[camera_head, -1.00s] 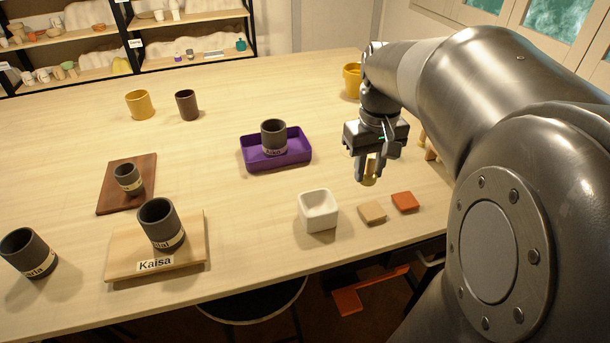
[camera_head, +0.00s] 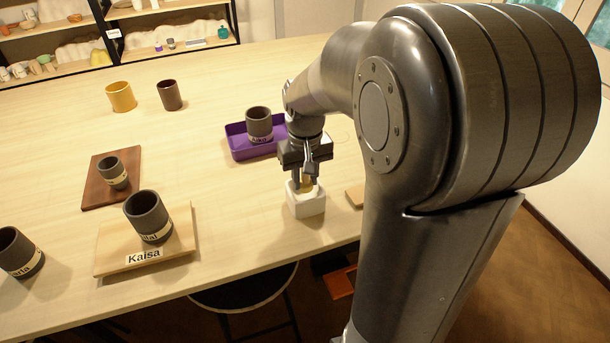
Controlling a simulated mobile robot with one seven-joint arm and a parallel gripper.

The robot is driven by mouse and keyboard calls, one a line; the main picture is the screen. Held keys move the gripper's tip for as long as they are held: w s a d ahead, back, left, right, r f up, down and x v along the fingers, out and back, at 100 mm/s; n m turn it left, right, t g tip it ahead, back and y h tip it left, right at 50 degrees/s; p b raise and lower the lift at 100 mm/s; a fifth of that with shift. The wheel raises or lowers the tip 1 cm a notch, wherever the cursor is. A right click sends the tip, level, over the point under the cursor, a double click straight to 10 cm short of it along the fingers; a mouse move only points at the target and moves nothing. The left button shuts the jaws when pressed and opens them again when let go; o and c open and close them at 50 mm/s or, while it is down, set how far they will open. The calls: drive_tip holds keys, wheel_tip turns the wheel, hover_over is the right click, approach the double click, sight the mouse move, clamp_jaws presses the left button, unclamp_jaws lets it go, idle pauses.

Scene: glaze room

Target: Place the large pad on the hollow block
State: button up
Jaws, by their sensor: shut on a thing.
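The white hollow block (camera_head: 306,207) stands near the front edge of the table, with its open side up. My gripper (camera_head: 306,184) points down right over it, shut on a small yellowish-tan piece (camera_head: 306,187), seemingly the large pad. The piece is at the block's opening. The fingers hide much of both, so I cannot tell whether the piece touches the block or is just above it.
A purple tray (camera_head: 238,146) with a dark cup (camera_head: 259,123) stands just behind left of my gripper. A tan square (camera_head: 355,195) lies right of the block, partly behind my arm. A board labelled Kaisa (camera_head: 112,254) bears another dark cup (camera_head: 148,215) at left.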

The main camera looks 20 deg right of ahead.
drive_tip(key=o, duration=0.9)
drive_tip(key=shift+f, duration=0.1)
drive_tip(key=shift+o, duration=0.2)
